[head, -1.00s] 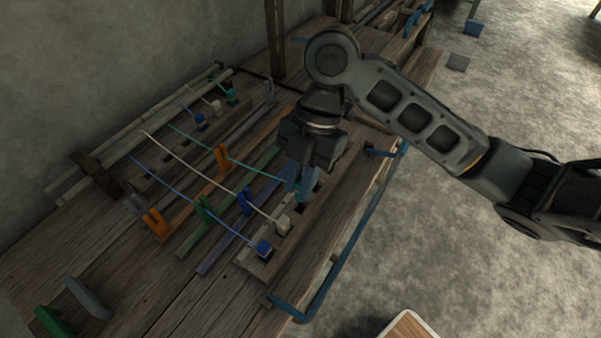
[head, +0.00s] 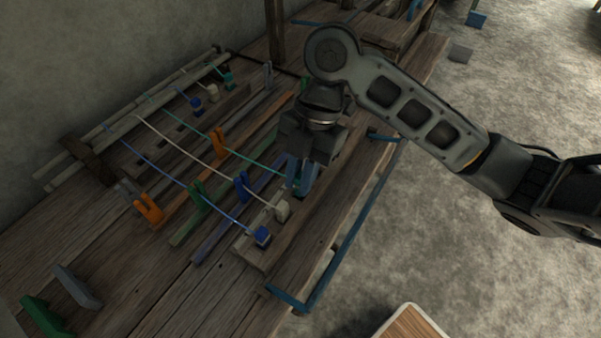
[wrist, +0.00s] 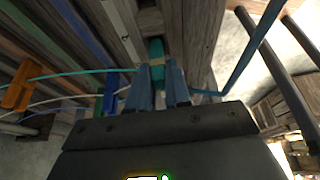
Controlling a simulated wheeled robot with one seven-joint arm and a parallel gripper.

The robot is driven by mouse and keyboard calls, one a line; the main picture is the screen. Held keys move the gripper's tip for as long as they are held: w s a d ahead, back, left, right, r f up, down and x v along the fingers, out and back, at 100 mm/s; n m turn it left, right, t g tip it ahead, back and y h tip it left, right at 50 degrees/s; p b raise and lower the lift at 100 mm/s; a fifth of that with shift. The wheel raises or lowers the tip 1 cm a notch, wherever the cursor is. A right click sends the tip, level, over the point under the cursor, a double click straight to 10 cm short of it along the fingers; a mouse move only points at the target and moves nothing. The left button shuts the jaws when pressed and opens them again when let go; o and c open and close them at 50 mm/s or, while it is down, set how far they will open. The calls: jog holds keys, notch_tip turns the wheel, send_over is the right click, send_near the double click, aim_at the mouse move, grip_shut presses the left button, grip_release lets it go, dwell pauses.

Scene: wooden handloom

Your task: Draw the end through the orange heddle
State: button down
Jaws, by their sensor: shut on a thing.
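My gripper (head: 304,186) is shut on a teal block (wrist: 157,58), the end of the teal thread, low over the near rail. In the wrist view the block shows between the blue fingers (wrist: 158,88). The teal thread (head: 255,165) runs back taut from the gripper past the upright orange heddle (head: 218,143). In the wrist view it meets the orange heddle (wrist: 19,86); I cannot tell whether it passes through the slot. A second orange heddle (head: 150,209) stands on the same bar, nearer the left.
The white end block (head: 281,210) and blue end block (head: 262,236) sit on the near rail left of my gripper. A green heddle (head: 198,194) and a blue heddle (head: 242,186) stand close by. A blue metal frame (head: 345,245) edges the loom's right side.

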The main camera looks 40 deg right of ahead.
jog(key=shift+f+b, duration=0.6)
jog(key=shift+f, duration=0.2)
jog(key=shift+r, duration=0.1)
jog(key=c, duration=1)
grip_release()
jog(key=shift+v, duration=3.9)
